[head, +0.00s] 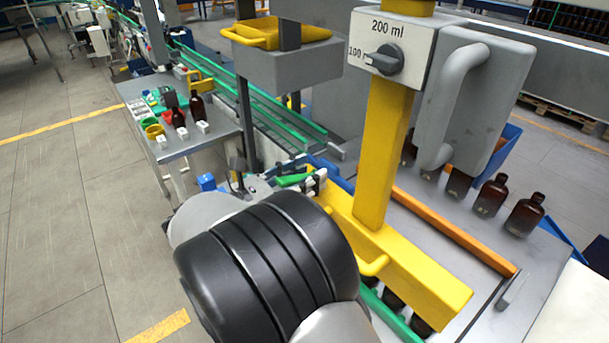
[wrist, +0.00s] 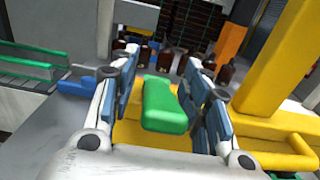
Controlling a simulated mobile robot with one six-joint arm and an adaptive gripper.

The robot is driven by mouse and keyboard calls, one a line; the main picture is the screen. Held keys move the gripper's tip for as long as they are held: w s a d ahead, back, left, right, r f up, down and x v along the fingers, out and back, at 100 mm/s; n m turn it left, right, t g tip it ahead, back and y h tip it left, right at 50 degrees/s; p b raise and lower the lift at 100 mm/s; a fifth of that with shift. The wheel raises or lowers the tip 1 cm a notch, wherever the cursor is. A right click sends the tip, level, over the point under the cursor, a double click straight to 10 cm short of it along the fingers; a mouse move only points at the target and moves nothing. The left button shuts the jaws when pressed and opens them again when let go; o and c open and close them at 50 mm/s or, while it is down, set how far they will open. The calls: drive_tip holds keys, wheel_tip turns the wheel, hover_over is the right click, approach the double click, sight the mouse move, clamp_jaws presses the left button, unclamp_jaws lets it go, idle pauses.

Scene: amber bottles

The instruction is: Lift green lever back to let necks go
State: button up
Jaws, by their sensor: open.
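The green lever (wrist: 165,104) stands between the two fingers of my gripper (wrist: 161,65) in the wrist view. The fingers are apart, with a visible gap on the left side of the lever; the right finger is closer to it. In the head view the green lever (head: 293,180) shows beside my gripper (head: 312,184), partly hidden behind my arm. The lever is mounted by a yellow base (wrist: 150,137). Brown bottle necks (head: 393,300) show only in part under the yellow beam (head: 415,275), so their hold cannot be told.
A yellow post (head: 384,150) with a dial box (head: 395,53) rises right of my gripper. Several amber bottles (head: 489,195) stand behind an orange rail (head: 455,231). A yellow handle (wrist: 290,155) is close on the right. A side table (head: 185,143) stands at left; the floor there is clear.

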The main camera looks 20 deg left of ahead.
drive_tip(key=shift+s, duration=0.1)
clamp_jaws()
idle(0.3)
